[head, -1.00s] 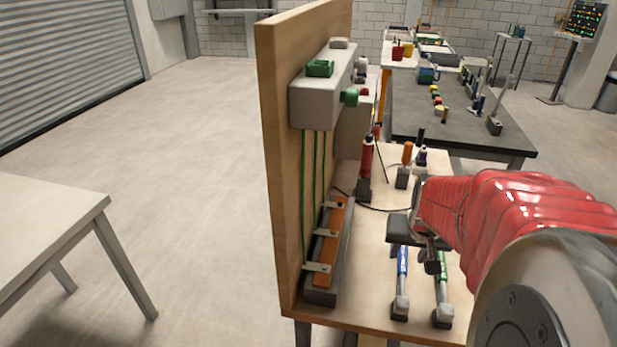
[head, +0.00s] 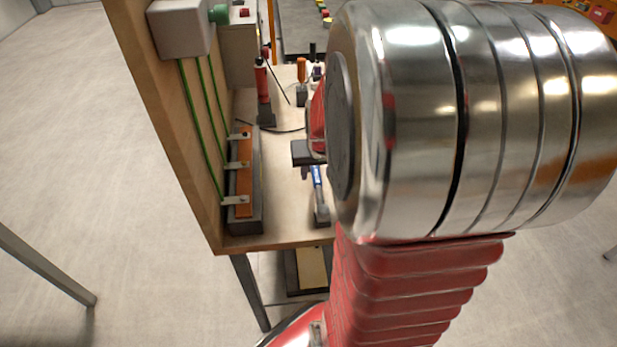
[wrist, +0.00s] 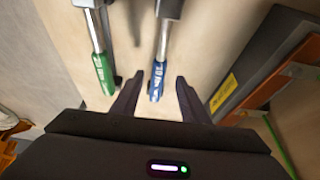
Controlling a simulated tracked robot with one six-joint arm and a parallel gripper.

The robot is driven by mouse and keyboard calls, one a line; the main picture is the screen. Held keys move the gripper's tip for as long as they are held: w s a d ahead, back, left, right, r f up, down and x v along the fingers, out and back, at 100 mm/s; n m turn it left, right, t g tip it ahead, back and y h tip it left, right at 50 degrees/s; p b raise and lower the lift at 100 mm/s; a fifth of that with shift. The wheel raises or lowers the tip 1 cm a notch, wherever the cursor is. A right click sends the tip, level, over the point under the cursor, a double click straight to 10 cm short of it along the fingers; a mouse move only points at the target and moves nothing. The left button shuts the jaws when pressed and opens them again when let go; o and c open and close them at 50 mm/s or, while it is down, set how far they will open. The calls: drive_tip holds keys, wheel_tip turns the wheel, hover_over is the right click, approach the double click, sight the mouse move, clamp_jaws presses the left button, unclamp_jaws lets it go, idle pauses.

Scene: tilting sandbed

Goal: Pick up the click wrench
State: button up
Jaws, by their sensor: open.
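Two wrenches lie side by side on the wooden bench. One has a blue handle (wrist: 157,80), which also shows in the head view (head: 317,177). The other has a green handle (wrist: 103,70); in the head view my arm hides it. I cannot tell from their looks which is the click wrench. My gripper (wrist: 158,84) is open and empty, with its fingertips on either side of the blue handle's end in the wrist view. I cannot tell how far above the handle they are. In the head view my arm partly hides the gripper.
A grey-based orange strip (head: 244,172) with metal tabs runs along the upright wooden panel (head: 165,110), left of the wrenches. A red-handled tool (head: 262,85) and an orange-handled tool (head: 301,72) stand farther back. A dark cable (head: 285,130) crosses the bench.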

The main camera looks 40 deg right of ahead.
sight(317, 176)
drive_tip(key=shift+x, duration=1.95)
drive_tip(key=shift+d, duration=0.15)
clamp_jaws()
